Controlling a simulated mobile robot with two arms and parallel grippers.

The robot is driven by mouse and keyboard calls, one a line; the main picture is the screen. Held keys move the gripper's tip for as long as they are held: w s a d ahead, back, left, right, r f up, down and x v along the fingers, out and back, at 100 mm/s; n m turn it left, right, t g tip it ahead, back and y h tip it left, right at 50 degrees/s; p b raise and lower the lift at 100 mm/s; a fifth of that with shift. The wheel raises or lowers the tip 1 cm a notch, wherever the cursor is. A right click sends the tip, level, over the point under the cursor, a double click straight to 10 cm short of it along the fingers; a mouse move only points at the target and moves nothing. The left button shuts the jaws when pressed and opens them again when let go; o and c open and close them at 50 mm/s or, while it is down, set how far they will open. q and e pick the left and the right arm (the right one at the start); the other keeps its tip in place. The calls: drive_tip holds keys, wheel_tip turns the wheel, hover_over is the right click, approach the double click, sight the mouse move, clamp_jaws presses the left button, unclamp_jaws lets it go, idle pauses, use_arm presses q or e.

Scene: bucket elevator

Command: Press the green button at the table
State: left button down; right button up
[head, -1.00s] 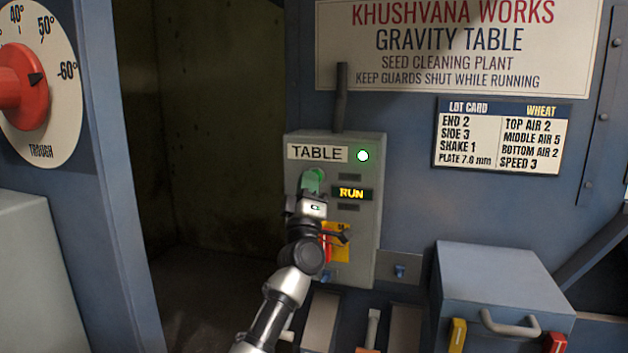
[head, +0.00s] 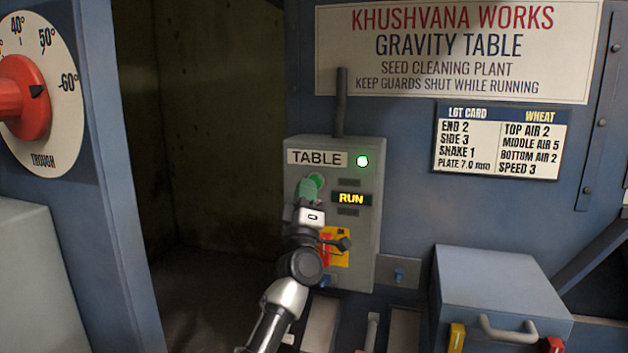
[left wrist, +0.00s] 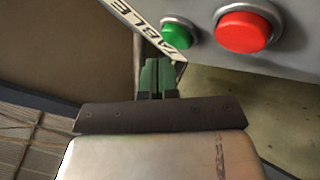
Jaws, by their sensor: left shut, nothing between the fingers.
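The grey TABLE control box (head: 365,230) stands in the middle of the head view. Its green button (head: 318,179) shows just above my left gripper (head: 309,188), which partly covers it. In the left wrist view the green button (left wrist: 177,36) stands beside a larger red button (left wrist: 243,28). The left gripper's green fingers (left wrist: 158,72) are together and empty, and appear apart from the green button. A green lamp (head: 362,161) is lit on the box and the display (head: 351,198) reads RUN. My right gripper is not in view.
A yellow plate (head: 340,255) with a red handle sits lower on the box, partly behind my left arm. A grey box with a handle (head: 508,325) stands at the lower right. A dark open bay (head: 215,130) lies left of the control box.

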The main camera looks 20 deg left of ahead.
use_arm(q)
drive_tip(key=s+p, duration=0.4)
drive_tip(key=s, duration=0.1)
drive_tip(key=shift+a, duration=0.15)
idle(0.8)
